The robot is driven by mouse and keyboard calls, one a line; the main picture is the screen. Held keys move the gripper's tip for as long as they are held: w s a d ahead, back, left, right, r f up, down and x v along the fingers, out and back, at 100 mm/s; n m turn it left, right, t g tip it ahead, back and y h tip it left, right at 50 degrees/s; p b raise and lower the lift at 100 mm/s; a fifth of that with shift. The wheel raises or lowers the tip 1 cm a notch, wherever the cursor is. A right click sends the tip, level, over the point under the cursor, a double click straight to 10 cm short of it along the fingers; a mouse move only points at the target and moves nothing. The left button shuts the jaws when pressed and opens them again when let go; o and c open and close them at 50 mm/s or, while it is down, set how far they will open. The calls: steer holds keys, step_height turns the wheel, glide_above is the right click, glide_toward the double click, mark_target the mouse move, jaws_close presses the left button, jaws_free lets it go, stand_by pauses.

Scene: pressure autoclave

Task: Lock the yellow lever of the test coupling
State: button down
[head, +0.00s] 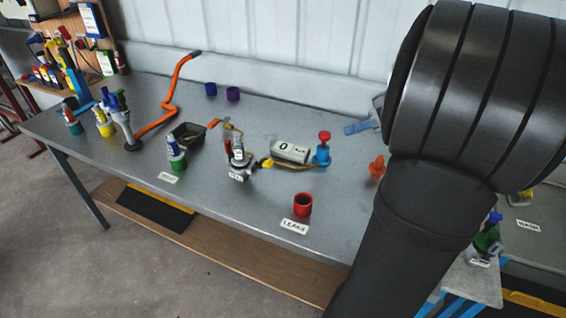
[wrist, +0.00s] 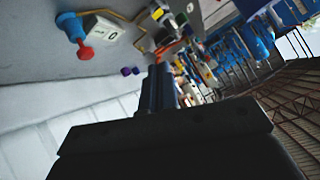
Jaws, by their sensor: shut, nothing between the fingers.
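The test coupling (head: 239,160) appears to be the grey and black fitting standing mid-bench behind a small white label. A yellow lever-like part (head: 266,163) sticks out low on its right side. Its exact angle is too small to read. In the wrist view a yellow part (wrist: 157,13) shows at the top edge, probably the same one. My gripper (wrist: 160,72) is shut and empty in the wrist view, well apart from the coupling.
A white gauge box (head: 290,151) and a blue valve with a red knob (head: 323,148) stand right of the coupling. A red cup (head: 303,204) is in front.

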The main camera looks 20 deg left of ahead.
mark_target(262, 163)
steer(key=a+f+m+y, duration=0.1)
steer(key=a+f+m, duration=0.3)
steer(key=f+m, duration=0.5)
steer(key=a+f+m+y, duration=0.1)
steer(key=a+f+m, duration=0.3)
steer(key=m, duration=1.8)
steer(key=shift+s+f, duration=0.35)
steer(key=shift+f, duration=2.15)
steer(key=shift+a, duration=0.2)
steer(key=x, duration=1)
steer(key=shift+a, duration=0.15)
steer(key=shift+a+r, duration=0.35)
steer(key=shift+r, duration=0.25)
steer(key=shift+a+r, duration=0.35)
steer(key=shift+r, duration=0.2)
steer(key=shift+a+r, duration=0.4)
steer(key=shift+r, duration=0.05)
